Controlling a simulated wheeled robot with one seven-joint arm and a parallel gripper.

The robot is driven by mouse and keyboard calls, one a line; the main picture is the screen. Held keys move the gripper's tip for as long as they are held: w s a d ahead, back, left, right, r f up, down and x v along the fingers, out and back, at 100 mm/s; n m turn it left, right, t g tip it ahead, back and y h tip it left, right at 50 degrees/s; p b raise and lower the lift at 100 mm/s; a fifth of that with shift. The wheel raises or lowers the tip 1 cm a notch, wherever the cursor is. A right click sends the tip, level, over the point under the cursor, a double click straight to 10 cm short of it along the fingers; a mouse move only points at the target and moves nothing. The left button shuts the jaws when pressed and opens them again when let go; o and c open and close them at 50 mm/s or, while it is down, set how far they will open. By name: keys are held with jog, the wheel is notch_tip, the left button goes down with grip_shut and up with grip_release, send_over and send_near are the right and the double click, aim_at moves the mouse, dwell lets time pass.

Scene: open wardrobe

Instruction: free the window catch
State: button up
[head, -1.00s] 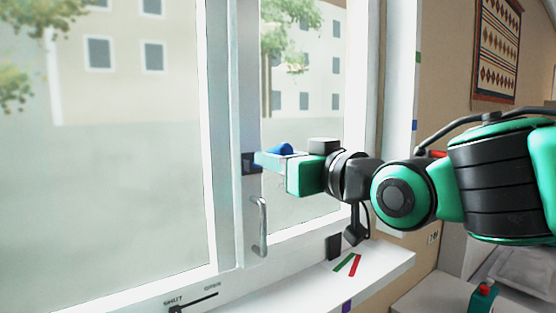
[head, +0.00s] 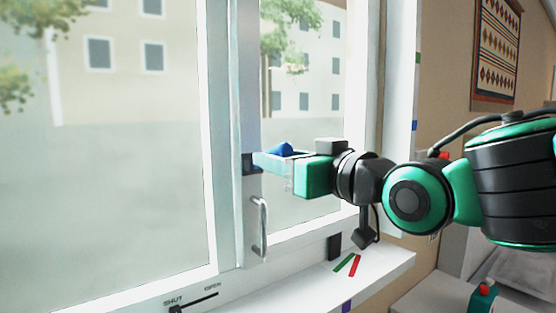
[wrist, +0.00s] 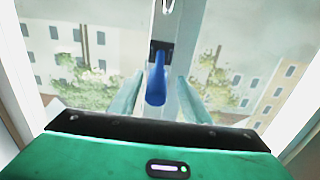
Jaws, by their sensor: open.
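The window catch is a blue lever (head: 282,149) on a dark mounting plate (head: 249,163), fixed to the white window frame (head: 224,130). In the wrist view the lever (wrist: 156,84) points towards me from its dark plate (wrist: 161,50). My gripper (head: 268,159) is level with the catch and close to the frame. In the wrist view my gripper (wrist: 158,98) is open, with one pale finger on each side of the lever. Gaps show between the lever and both fingers. In the head view the fingers partly hide the lever.
A metal pull handle (head: 259,228) stands on the frame just below the catch. A slider marked SHUT and OPEN (head: 195,301) is on the lower frame, its knob at SHUT. The white sill (head: 375,268) carries green and red strips. A green bottle (head: 482,297) stands lower right.

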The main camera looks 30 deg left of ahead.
jog(key=v, duration=0.6)
jog(key=shift+d, duration=0.3)
dwell(0.4)
